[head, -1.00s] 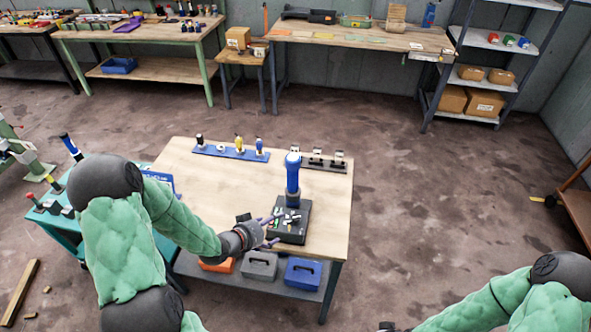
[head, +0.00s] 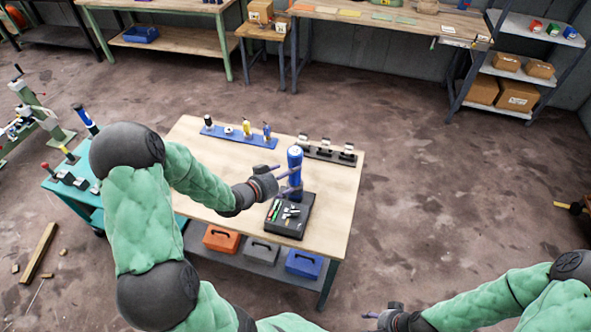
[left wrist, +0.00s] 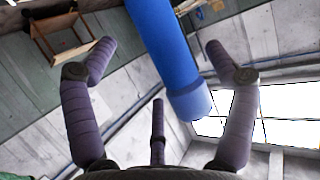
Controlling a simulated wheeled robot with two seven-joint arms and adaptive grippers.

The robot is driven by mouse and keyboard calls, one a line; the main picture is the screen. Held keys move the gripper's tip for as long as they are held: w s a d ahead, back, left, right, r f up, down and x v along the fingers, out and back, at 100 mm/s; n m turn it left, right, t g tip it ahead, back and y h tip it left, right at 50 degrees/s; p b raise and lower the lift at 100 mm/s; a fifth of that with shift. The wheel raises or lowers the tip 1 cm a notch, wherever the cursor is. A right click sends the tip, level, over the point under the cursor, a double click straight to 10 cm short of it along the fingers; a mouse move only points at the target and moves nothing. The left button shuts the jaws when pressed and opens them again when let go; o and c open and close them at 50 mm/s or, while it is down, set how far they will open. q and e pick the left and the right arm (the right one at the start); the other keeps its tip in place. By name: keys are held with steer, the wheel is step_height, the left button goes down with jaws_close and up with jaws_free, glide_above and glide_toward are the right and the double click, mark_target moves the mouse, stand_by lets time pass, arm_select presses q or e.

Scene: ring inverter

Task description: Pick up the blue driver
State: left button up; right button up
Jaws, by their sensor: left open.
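The blue driver (head: 295,158), a thick blue cylinder, stands upright at the black tray (head: 281,228) on the wooden table. My left gripper (head: 287,181) is open beside the driver, its purple fingers reaching toward it from the left. In the left wrist view, the driver (left wrist: 168,45) crosses between the open fingers of my left gripper (left wrist: 160,62), with clear gaps on both sides. The driver's lower part is partly hidden by the fingers in the head view. My right gripper (head: 383,312) is low at the bottom, away from the table; its opening is unclear.
A blue rack (head: 236,138) and a dark rack (head: 325,154) with small parts stand along the table's back. Small pieces lie on the tray. Orange, grey and blue boxes sit on the lower shelf. A teal cart (head: 57,181) is left. The table's right side (head: 337,195) is clear.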

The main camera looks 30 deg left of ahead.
arm_select(q)
steer(key=x, duration=0.5)
steer(key=shift+w+d+r, duration=0.1)
steer(key=shift+r, duration=0.05)
steer(key=c, duration=1.5)
steer(key=shift+o, duration=0.2)
steer(key=shift+r, duration=0.15)
